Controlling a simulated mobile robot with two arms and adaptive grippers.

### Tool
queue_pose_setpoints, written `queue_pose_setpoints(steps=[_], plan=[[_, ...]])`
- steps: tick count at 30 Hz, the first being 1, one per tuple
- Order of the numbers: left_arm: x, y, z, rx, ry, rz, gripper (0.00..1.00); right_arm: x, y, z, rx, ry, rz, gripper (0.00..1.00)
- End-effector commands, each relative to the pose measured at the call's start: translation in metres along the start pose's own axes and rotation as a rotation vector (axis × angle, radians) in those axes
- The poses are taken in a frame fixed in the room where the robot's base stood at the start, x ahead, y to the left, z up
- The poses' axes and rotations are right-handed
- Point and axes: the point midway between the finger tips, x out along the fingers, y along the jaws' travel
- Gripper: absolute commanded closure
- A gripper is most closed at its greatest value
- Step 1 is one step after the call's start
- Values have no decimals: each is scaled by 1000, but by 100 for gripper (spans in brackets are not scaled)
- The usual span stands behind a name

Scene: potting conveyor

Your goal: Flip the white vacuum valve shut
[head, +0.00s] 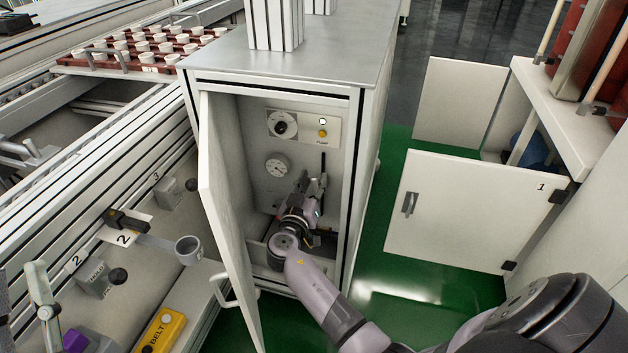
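My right arm reaches into the open grey cabinet (372,110) from the lower right. My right gripper (314,186) is inside, close to the back panel, below the pump switch plate and right of the round gauge (277,166). A thin dark upright piece (323,160) shows just above the gripper; I cannot tell what it belongs to. I cannot make out a white vacuum valve; the gripper and wrist cover the lower part of the panel. The fingers are small and dark, and I cannot tell how far apart they are. My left gripper is not in view.
The cabinet door (226,215) stands open on the left of the opening. A panel with a black knob (281,126) and a yellow button (322,133) is above the gripper. Another open door (470,208) marked 1 stands at right. Green floor (385,265) lies between.

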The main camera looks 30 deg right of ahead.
Motion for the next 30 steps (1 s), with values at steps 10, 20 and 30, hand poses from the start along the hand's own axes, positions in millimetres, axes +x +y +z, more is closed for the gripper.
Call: queue_pose_setpoints(steps=[10, 20, 30], plan=[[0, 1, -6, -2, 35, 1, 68, 12, 0, 0, 0, -1, 0, 68], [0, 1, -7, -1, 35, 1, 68, 11, 0, 0, 0, -1, 0, 86], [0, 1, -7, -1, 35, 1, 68, 11, 0, 0, -1, -1, 0, 100]])
